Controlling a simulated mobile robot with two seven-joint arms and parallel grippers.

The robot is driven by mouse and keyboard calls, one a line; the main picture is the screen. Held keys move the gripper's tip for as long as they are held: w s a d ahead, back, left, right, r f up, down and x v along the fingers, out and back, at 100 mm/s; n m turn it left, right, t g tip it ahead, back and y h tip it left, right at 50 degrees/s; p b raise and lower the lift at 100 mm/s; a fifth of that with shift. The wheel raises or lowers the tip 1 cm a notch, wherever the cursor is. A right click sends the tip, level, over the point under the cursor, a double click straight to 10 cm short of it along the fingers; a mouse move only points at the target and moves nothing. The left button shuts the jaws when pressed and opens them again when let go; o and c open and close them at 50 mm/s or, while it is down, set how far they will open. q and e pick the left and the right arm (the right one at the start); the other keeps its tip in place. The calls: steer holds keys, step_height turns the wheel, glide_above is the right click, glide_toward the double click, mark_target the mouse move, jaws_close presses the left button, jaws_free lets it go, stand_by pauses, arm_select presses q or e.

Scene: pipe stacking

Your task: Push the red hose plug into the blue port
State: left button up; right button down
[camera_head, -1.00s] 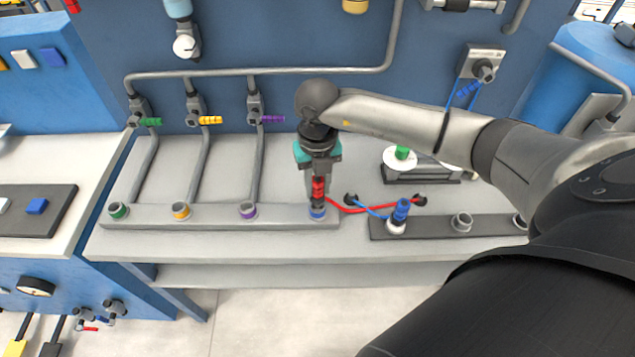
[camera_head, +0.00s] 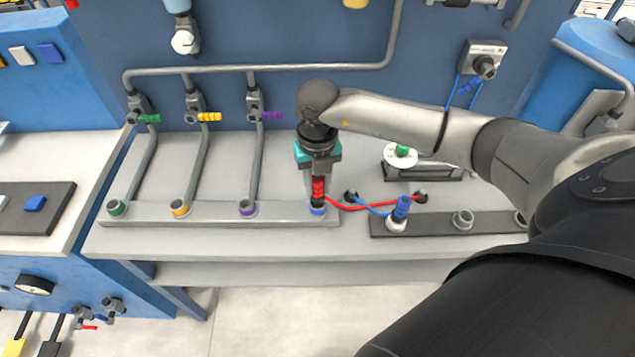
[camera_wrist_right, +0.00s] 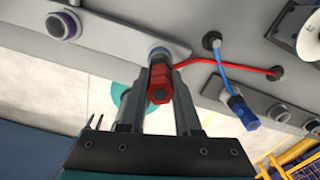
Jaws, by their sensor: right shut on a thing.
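The red hose plug (camera_head: 318,187) is upright at the blue port (camera_head: 317,210), the rightmost port on the left grey rail. Its lower end meets the port's opening; how deep it sits I cannot tell. My right gripper (camera_head: 318,194) comes down from above and is shut on the plug. In the right wrist view the red plug (camera_wrist_right: 160,84) sits between the two fingers, with the blue-rimmed port (camera_wrist_right: 159,52) right at its far end. A red hose (camera_head: 375,207) runs from the plug to the right. My left gripper is not in view.
Green (camera_head: 117,208), yellow (camera_head: 180,208) and purple (camera_head: 247,208) ports line the same rail to the left. A blue plug (camera_head: 401,208) stands in a white-rimmed socket on the dark rail at right.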

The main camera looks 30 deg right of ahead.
steer(key=shift+f+b, duration=0.75)
steer(key=shift+f, duration=0.25)
steer(key=c, duration=0.5)
jaws_free()
steer(key=shift+r, duration=0.1)
